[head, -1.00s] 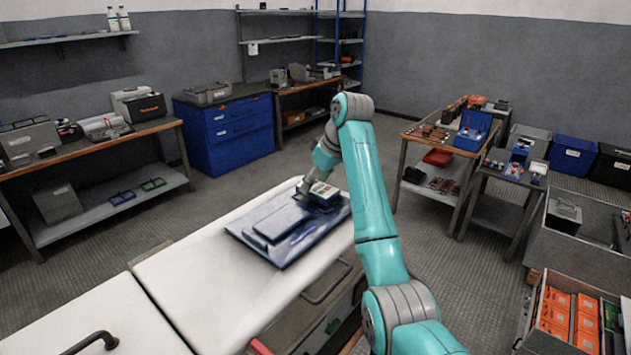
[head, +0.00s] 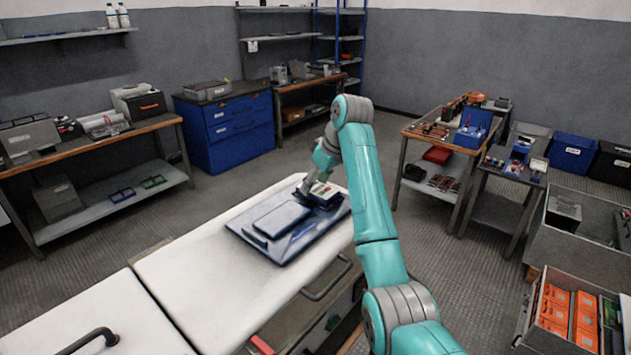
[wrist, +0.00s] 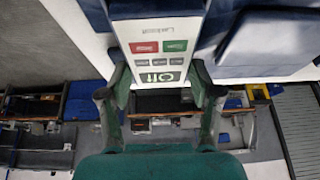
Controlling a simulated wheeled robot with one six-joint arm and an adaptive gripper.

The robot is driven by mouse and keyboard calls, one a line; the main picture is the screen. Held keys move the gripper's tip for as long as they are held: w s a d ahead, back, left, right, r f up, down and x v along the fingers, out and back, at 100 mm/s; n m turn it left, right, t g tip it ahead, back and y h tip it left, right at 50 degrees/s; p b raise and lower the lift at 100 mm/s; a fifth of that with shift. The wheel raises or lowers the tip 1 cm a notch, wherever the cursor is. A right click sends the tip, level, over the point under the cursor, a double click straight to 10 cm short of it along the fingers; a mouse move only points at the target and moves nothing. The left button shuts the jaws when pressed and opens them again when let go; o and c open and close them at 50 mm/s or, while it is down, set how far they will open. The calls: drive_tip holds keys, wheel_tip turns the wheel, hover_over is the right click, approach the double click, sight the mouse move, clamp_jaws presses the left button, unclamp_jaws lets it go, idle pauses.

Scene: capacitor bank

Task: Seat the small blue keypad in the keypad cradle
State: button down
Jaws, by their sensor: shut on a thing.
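The small keypad (wrist: 158,45) has a pale face with red, green and grey buttons; dark blue shows at its sides in the wrist view. In the head view the keypad (head: 319,192) is at the far end of a dark blue panel (head: 292,243) on the white bench top. My gripper (wrist: 155,85) is shut on the keypad, one finger at each side of its near end. The gripper also shows in the head view (head: 309,187). The keypad cradle cannot be made out clearly; the keypad and gripper cover that part of the panel. I cannot tell whether the keypad touches it.
A raised dark blue block (head: 281,219) lies on the panel beside the keypad. The white bench top (head: 205,270) is clear to the left. Workbenches and a blue cabinet (head: 228,130) stand farther back. An open drawer with orange boxes (head: 570,315) is at lower right.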

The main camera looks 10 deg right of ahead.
drive_tip(key=shift+f, duration=0.15)
drive_tip(key=shift+c, duration=0.7)
unclamp_jaws()
